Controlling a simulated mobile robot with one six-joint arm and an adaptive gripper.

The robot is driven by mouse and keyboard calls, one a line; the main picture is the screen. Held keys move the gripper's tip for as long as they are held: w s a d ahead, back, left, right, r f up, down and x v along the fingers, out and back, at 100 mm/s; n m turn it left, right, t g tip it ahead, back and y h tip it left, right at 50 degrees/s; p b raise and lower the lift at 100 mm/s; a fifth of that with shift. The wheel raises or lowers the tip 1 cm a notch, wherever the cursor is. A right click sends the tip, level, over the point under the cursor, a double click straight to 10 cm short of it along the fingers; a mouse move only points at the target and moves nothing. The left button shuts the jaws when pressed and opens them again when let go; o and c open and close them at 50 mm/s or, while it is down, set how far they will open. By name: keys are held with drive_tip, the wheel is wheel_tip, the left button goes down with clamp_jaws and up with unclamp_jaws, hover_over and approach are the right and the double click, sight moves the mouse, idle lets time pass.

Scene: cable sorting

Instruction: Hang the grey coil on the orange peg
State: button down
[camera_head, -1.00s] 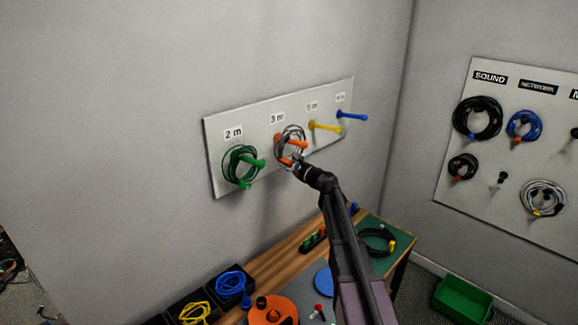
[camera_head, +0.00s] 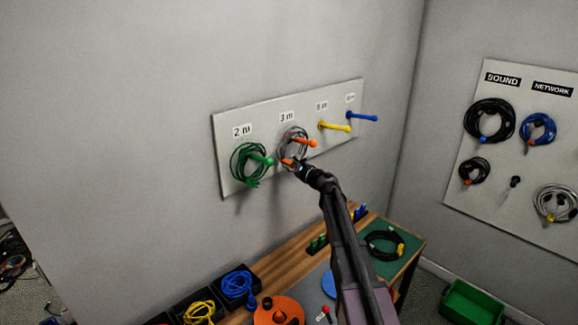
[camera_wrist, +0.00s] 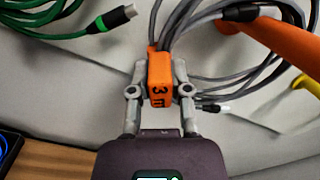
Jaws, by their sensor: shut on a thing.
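The grey coil (camera_head: 284,152) is up at the labelled wall board, at the orange peg (camera_head: 311,143) under the "3 m" label. The peg's tip sticks out in front of the coil, and the loops appear to lie around the peg. In the wrist view, the grey loops (camera_wrist: 215,42) run up from an orange "3 m" tag (camera_wrist: 160,68), with the orange peg (camera_wrist: 275,38) at upper right. My gripper (camera_wrist: 160,92) is shut on that tag. It also shows in the head view (camera_head: 297,166), just below the peg. Whether the coil rests on the peg is unclear.
A green coil (camera_head: 240,171) hangs on the green peg (camera_head: 262,160) at left. The yellow peg (camera_head: 336,128) and blue peg (camera_head: 363,117) to the right are empty. A wooden bench (camera_head: 285,270) with several coils stands below.

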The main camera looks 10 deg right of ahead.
drive_tip(key=shift+f, duration=0.35)
idle(0.4)
drive_tip(key=shift+c, duration=2.4)
unclamp_jaws()
drive_tip(key=shift+a, duration=0.1)
drive_tip(key=v, duration=1.2)
